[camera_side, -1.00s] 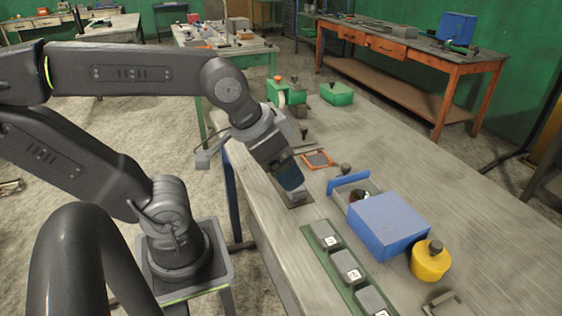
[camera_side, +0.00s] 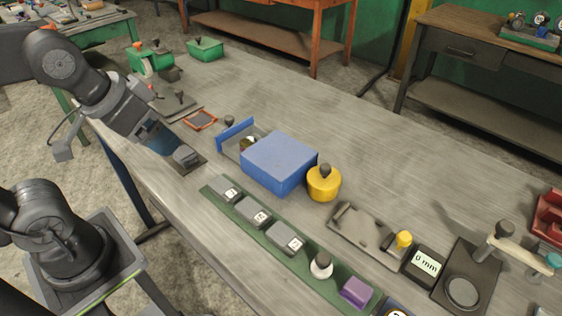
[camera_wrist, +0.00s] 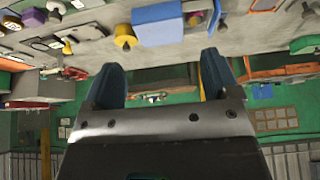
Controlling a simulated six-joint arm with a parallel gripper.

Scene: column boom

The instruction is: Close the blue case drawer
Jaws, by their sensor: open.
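The blue case (camera_side: 280,163) stands on the grey table, and it also shows upside down in the wrist view (camera_wrist: 158,24). Its drawer (camera_side: 236,134) is pulled out on the left side, with a blue front panel and small items inside. A dark knob shows by the panel. My gripper (camera_side: 160,142) is left of the drawer, apart from it, close to a small grey block on a dark plate. In the wrist view my gripper (camera_wrist: 163,78) is open, with two dark blue fingers wide apart and nothing seen between them.
A yellow pot (camera_side: 323,184) stands close to the case's right side. A green strip (camera_side: 262,225) with several grey blocks runs along the front. An orange-framed tile (camera_side: 200,119) lies behind my gripper. The table behind the case is clear.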

